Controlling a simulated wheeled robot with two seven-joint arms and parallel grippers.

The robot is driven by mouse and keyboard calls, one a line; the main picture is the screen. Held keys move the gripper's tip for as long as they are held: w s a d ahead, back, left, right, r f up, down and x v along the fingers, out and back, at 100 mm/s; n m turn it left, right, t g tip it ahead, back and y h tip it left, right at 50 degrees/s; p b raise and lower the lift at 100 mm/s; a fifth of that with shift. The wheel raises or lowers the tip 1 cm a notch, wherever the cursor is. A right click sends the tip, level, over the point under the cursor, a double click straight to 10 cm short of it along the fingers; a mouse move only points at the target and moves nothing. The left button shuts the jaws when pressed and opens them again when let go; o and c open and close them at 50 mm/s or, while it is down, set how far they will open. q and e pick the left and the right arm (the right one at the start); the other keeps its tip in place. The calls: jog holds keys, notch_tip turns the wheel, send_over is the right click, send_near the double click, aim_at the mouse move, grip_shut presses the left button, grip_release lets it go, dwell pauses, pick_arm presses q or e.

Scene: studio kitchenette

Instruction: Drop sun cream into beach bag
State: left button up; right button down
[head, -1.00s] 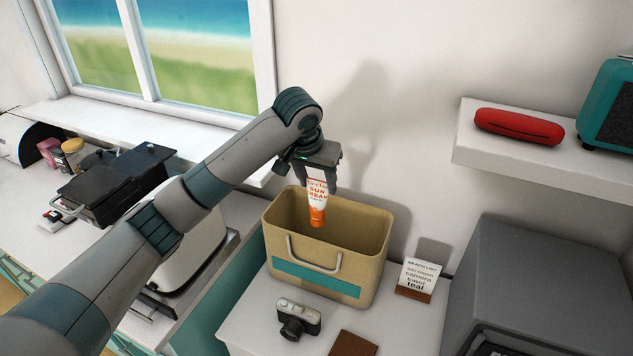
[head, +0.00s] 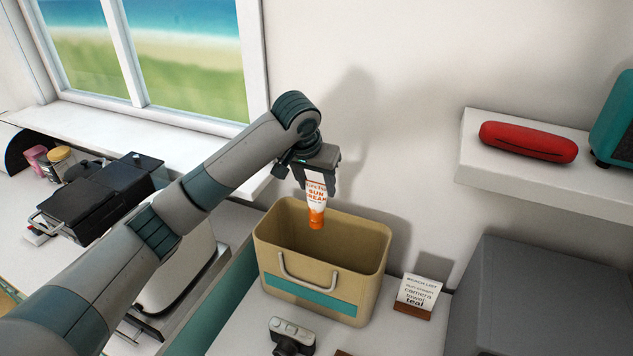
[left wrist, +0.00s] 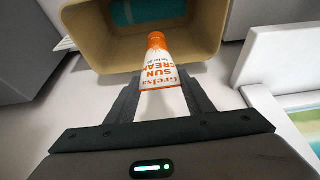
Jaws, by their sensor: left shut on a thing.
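The sun cream (head: 316,201) is a white tube with orange lettering and an orange cap that points down. My left gripper (head: 318,178) is shut on its upper end and holds it over the open beach bag (head: 312,294). The bag is tan with a teal stripe and a light handle, and stands upright on the white counter. In the left wrist view the tube (left wrist: 160,75) sits between the two dark fingers (left wrist: 162,100), with the bag's opening (left wrist: 92,45) beyond the cap. The bag's floor is mostly hidden. My right gripper is not in view.
A camera (head: 292,336) stands in front of the bag. A list card (head: 420,293) stands to its right, beside a large grey box (head: 540,295). A shelf (head: 520,172) with a red case (head: 528,142) is at the upper right. A black grill (head: 100,195) is at the left.

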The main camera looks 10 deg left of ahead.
aim_at(315, 192)
pick_arm(q)
jog(key=shift+s+f, duration=0.1)
jog(key=shift+f, duration=2.55)
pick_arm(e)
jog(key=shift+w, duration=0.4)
pick_arm(q)
jog(key=o, duration=1.4)
jog(key=shift+r, duration=0.1)
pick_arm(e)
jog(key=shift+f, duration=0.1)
